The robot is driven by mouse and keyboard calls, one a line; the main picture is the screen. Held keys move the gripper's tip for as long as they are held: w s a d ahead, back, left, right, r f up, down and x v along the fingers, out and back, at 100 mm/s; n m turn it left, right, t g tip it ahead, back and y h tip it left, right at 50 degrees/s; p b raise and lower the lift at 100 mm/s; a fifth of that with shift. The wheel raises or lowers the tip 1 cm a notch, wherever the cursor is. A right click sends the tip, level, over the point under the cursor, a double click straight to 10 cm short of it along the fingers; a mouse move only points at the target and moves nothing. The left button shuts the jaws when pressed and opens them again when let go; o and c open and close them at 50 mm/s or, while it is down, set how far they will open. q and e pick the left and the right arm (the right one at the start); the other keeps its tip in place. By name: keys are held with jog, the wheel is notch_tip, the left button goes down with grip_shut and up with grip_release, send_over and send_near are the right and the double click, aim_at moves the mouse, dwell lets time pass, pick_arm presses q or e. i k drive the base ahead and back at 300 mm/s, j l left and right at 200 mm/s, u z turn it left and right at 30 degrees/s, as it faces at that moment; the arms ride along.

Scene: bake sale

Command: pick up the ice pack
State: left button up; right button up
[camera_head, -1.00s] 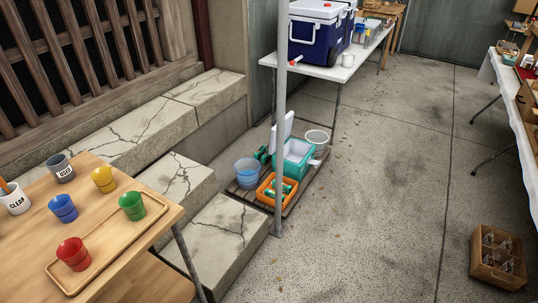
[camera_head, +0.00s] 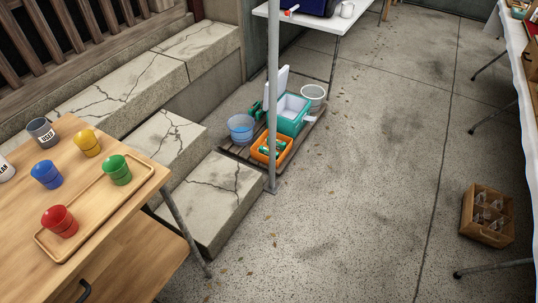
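I cannot make out an ice pack for certain. An open teal cooler (camera_head: 291,124) with a white lid (camera_head: 277,84) raised stands on a low wooden pallet (camera_head: 237,155). Its white inside shows, but its contents are too small to tell. A small pale patch (camera_head: 310,118) shows at the cooler's right side; I cannot tell what it is. Neither of my grippers is in view.
An orange crate (camera_head: 258,156) with green items, a blue bucket (camera_head: 240,127) and a white bucket (camera_head: 313,94) share the pallet. A grey pole (camera_head: 272,100) stands in front. A wooden table (camera_head: 100,215) is at left, a bottle crate (camera_head: 486,232) at right. The floor between is clear.

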aim_at(264, 150)
jog(key=i+l+u, duration=0.1)
jog(key=i+l, duration=0.2)
jog(key=i+l+u, duration=0.1)
jog(key=i+l, duration=0.2)
jog(key=i+l+u, duration=0.15)
jog(key=i+l, duration=0.2)
jog(key=i+l+u, duration=0.1)
jog(key=i+l, duration=0.25)
jog(key=i+l+u, duration=0.1)
jog(key=i+l, duration=0.15)
jog(key=l, duration=0.2)
jog(key=i+l+u, duration=0.1)
jog(key=i+l, duration=0.2)
jog(key=i+l+u, duration=0.1)
jog(key=i+l, duration=0.15)
jog(key=l, duration=0.3)
jog(key=i+l+u, duration=0.1)
jog(key=i+l, duration=0.15)
jog(key=l, duration=0.2)
